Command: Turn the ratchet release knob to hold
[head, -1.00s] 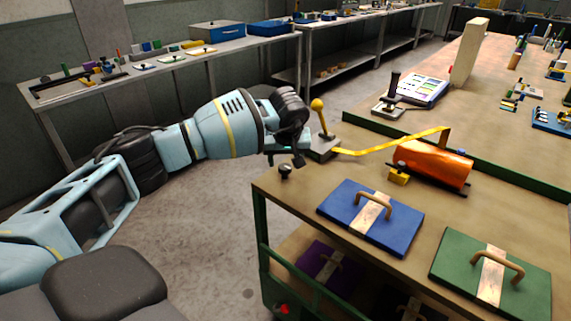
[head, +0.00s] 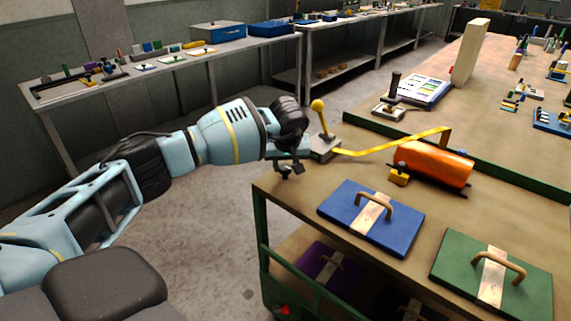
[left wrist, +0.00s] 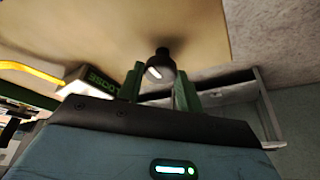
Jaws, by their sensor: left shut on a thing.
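The black ratchet release knob (head: 285,172) stands at the near left corner of the workbench. In the left wrist view the knob (left wrist: 160,64) carries a white pointer mark, which lies slanted. A green plate (left wrist: 105,83) beside it reads LOOSE, upside down in that view. My left gripper (head: 291,166) reaches down at the knob, and its two green fingers (left wrist: 158,88) stand on either side of it, shut on it. The knob is partly hidden by the gripper in the head view. My right gripper is not in view.
A grey block with a yellow-balled lever (head: 318,106) stands just behind. A yellow strap (head: 395,145) runs from it to an orange cylinder (head: 435,164). A blue lidded panel (head: 345,205) and a green one (head: 462,262) lie nearer the front.

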